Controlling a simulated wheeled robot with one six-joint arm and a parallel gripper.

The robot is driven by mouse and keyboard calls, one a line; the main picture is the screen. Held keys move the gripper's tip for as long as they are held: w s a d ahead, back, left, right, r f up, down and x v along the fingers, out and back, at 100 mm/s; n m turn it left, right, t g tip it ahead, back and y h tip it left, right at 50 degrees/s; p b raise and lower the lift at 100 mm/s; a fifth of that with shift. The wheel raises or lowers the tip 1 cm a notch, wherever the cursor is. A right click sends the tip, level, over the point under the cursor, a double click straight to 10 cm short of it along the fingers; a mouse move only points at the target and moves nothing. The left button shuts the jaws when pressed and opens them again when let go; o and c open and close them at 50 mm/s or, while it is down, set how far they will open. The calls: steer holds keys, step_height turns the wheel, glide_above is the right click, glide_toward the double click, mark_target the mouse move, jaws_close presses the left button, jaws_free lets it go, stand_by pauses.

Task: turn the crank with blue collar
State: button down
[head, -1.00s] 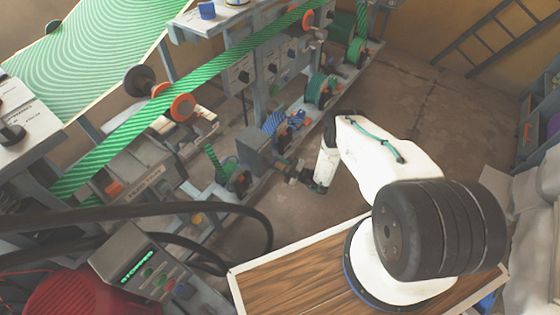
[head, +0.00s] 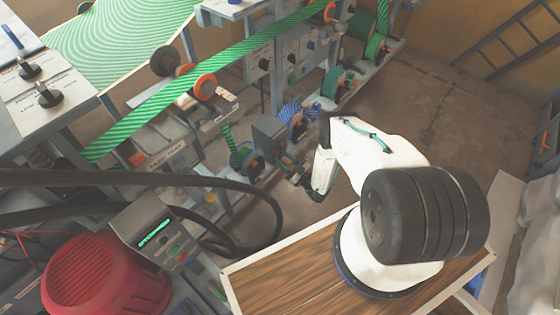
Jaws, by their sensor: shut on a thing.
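My gripper (head: 298,178) is at the end of my white arm, low beside the front of the press. It is shut on a small crank by a grey box (head: 270,132) on the machine's side. The crank's handle and any blue collar are too small and too covered by the gripper to make out. A reel with blue striped band (head: 296,118) stands just behind the gripper.
A green striped web (head: 190,95) runs across the press above. Green reels (head: 335,82) line the machine's lower edge. A control box with a lit display (head: 155,232), thick black hoses (head: 265,205) and a red ribbed housing (head: 95,275) are at lower left. The concrete floor (head: 420,110) is clear.

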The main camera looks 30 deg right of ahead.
steer(key=shift+w+a+r, duration=0.1)
steer(key=shift+w+r, duration=0.1)
steer(key=shift+r, duration=0.15)
steer(key=c, duration=1.1)
jaws_free()
steer(key=shift+r, duration=0.1)
steer(key=shift+s+d+f, duration=0.25)
steer(key=shift+s, duration=0.1)
steer(key=s+d, duration=0.6)
steer(key=s, duration=0.6)
steer(key=shift+s+f, duration=0.4)
